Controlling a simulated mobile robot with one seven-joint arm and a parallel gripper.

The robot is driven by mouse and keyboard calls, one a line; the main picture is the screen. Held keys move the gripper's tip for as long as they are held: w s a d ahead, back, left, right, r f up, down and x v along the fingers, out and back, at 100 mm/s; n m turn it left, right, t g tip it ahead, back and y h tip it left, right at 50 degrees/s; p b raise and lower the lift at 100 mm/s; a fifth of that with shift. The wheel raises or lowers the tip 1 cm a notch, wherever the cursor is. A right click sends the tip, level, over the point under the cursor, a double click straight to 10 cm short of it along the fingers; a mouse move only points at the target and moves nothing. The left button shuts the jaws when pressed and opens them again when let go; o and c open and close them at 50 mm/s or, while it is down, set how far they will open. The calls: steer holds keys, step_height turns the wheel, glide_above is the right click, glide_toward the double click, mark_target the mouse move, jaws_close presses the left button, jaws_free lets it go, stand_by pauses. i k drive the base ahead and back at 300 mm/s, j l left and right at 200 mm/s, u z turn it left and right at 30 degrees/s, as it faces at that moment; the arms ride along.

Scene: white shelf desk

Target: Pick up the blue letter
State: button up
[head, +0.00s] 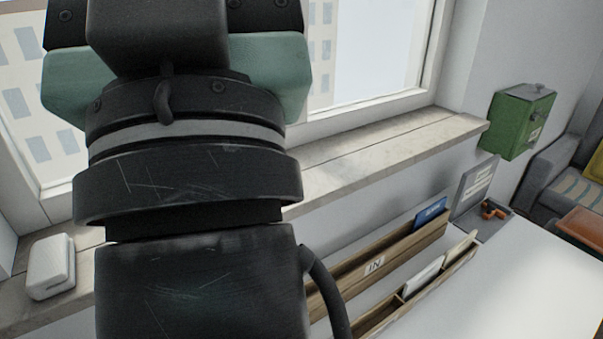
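The blue letter (431,213) stands in the right end of the rear wooden slot of a letter rack, which bears an "IN" label (374,266). Only its upper part shows above the wood. White envelopes (423,278) stand in the front slot of the rack. My own arm fills the left and middle of the head view. My gripper's fingers are not in the picture, so their state and distance from the letter cannot be seen.
A grey open box (475,192) with small orange-brown pieces sits just right of the rack. A window sill (390,142) runs behind. A green wall box (520,120) hangs at right. The white desk top (530,275) is clear at front right. A white case (51,266) lies far left.

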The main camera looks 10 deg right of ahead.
mark_target(428, 214)
steer(key=k+l, duration=0.1)
steer(key=l, duration=0.25)
steer(key=k+l, duration=0.1)
steer(key=l, duration=0.3)
steer(key=l+u, duration=0.1)
steer(key=l, duration=0.25)
steer(key=k+l, duration=0.15)
steer(key=l, duration=0.2)
steer(key=i+l, duration=0.25)
steer(key=i+l+u, duration=0.15)
steer(key=l, duration=0.25)
steer(key=i+l, duration=0.3)
steer(key=i+l+u, duration=0.1)
steer(key=l, duration=0.25)
steer(key=i, duration=0.1)
